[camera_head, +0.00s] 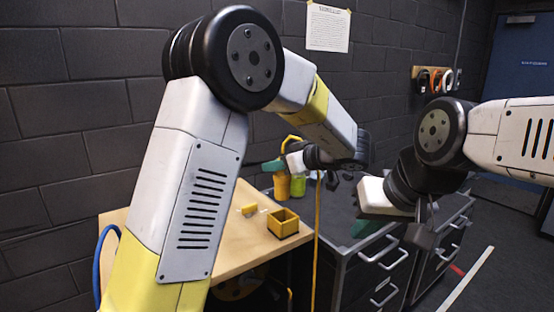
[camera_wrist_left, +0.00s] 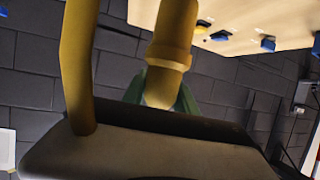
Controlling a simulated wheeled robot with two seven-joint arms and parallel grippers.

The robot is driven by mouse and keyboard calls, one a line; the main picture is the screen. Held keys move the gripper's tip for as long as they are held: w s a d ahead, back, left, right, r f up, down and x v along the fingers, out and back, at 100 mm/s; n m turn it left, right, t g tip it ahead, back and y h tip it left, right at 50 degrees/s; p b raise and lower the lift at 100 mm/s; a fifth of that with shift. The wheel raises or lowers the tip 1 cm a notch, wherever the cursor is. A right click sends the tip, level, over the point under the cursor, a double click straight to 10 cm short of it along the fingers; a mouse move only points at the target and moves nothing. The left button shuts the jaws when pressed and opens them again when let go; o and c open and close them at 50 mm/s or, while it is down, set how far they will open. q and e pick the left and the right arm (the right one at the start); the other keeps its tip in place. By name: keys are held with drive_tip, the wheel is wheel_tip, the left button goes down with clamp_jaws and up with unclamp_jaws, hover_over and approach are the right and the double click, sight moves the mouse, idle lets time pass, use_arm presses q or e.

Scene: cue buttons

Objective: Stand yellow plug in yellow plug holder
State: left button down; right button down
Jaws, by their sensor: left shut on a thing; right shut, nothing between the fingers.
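My left gripper (camera_head: 276,165) has green fingers and is shut on the yellow plug (camera_head: 282,186), which hangs roughly upright above the back right part of the wooden table. In the left wrist view the plug (camera_wrist_left: 173,45) is a thick yellow cylinder with a collar between the fingers. A yellow cable (camera_wrist_left: 78,60) runs past the gripper's side. An open square yellow box (camera_head: 283,223), seemingly the yellow plug holder, sits near the table's front right edge, below and apart from the plug. My right gripper (camera_head: 368,226) is shut and empty, over the dark cabinet.
A small yellow piece (camera_head: 249,210) lies left of the box on the wooden table (camera_head: 235,255). A yellow-green cylinder (camera_head: 298,186) shows beside the plug. A yellow strand (camera_head: 317,225) hangs at the table's right edge. The left wrist view shows several blue pieces (camera_wrist_left: 268,43) on the table.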

sight(288, 198)
use_arm(q)
drive_tip(key=shift+f, duration=4.7)
drive_tip(key=shift+f, duration=0.65)
drive_tip(key=c, duration=0.9)
unclamp_jaws()
drive_tip(key=v, duration=0.7)
drive_tip(key=shift+s+d+r, duration=0.15)
drive_tip(key=shift+s+d, duration=0.1)
drive_tip(key=shift+d, duration=0.05)
drive_tip(key=shift+s+d, duration=0.1)
